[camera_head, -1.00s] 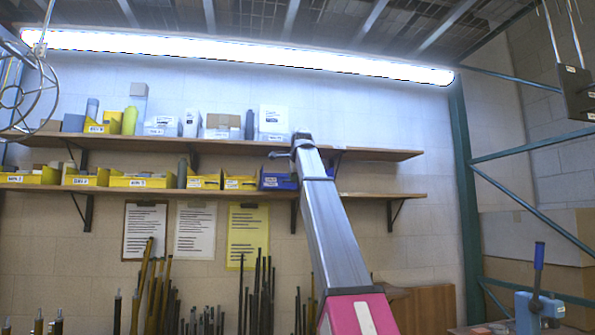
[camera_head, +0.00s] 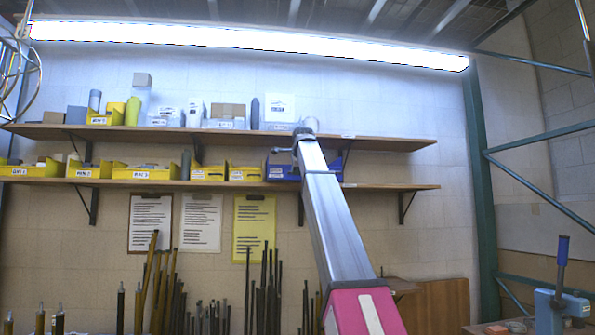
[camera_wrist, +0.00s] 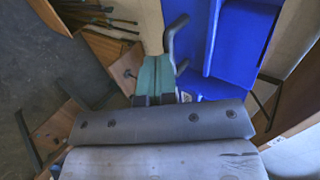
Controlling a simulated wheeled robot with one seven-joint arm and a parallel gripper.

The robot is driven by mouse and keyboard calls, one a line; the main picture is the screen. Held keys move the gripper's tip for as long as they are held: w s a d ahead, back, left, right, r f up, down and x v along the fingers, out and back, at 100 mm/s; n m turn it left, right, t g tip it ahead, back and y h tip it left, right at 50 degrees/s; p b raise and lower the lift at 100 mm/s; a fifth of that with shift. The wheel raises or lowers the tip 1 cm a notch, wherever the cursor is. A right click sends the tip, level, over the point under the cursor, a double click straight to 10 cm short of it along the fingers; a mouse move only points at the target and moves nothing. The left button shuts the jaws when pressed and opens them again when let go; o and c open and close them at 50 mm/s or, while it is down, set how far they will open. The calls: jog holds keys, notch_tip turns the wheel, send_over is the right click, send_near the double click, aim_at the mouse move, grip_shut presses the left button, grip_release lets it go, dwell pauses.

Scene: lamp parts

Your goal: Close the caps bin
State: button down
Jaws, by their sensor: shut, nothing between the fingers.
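A blue bin (camera_head: 280,173), the only blue one, sits on the lower wall shelf, partly hidden behind my arm. Its label is too small to read, so I cannot confirm that it is the caps bin. A large blue bin surface (camera_wrist: 240,45) also fills the upper right of the wrist view. I cannot tell how far the bin is open. My gripper (camera_head: 280,151) shows small at the arm's tip, in front of the shelves by the blue bin. In the wrist view my gripper (camera_wrist: 155,72) is shut and empty, left of the blue surface.
Yellow bins (camera_head: 145,173) stand left of the blue bin on the lower shelf (camera_head: 400,187). The upper shelf (camera_head: 400,142) holds boxes and bottles close above. Dark rods (camera_head: 262,295) stand below. A green post (camera_head: 480,180) rises at the right.

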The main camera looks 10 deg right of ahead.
jog(key=w, duration=1.1)
jog(key=shift+s+f, duration=0.2)
jog(key=shift+s, duration=0.3)
jog(key=s+f+v, duration=0.1)
jog(key=v, duration=1.1)
jog(key=shift+s+f, duration=0.15)
jog(key=shift+s, duration=0.15)
